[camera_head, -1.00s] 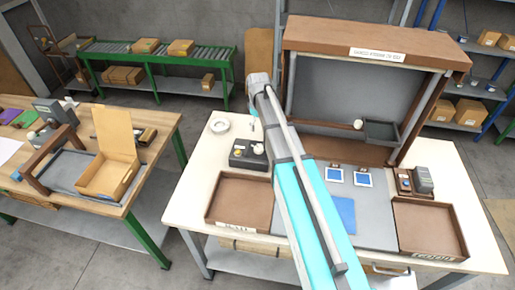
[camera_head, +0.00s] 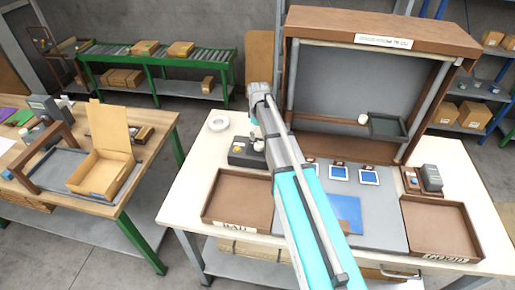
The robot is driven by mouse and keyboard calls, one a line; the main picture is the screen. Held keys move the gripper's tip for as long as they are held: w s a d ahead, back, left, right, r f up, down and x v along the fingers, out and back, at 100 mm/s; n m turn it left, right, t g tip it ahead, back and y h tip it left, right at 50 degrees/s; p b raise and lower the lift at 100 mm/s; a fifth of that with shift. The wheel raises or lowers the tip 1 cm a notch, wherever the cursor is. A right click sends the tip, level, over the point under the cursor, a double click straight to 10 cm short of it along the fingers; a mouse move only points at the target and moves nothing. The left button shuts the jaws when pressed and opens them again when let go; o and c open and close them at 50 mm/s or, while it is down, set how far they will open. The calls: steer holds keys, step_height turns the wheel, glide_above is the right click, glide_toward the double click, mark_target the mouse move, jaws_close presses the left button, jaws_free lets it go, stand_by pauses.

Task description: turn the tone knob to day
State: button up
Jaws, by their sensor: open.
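A dark control box (camera_head: 240,160) sits on the left of the white bench, with a yellow button (camera_head: 238,149) on top. A pale round knob (camera_head: 259,145) shows at its right side, partly behind my arm; I take it for the tone knob. Its pointer and markings are too small to read. My arm reaches up from the bottom of the view, and its wrist stands above and behind the box. My gripper (camera_head: 255,130) is small and mostly hidden by the arm, close above the box. It is open, and I see nothing held in it.
A brown-topped viewing booth (camera_head: 383,28) stands behind, holding a small dark tray (camera_head: 387,127). Brown trays (camera_head: 237,203) and (camera_head: 440,228) flank the grey mat (camera_head: 385,215) with several cards. A white ring (camera_head: 218,123) lies behind the box. Another button box (camera_head: 409,180) is at right.

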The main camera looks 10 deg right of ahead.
mark_target(258, 144)
steer(key=shift+f+b, duration=2.8)
steer(key=shift+f, duration=0.35)
steer(key=shift+c, duration=0.3)
steer(key=c, duration=1.1)
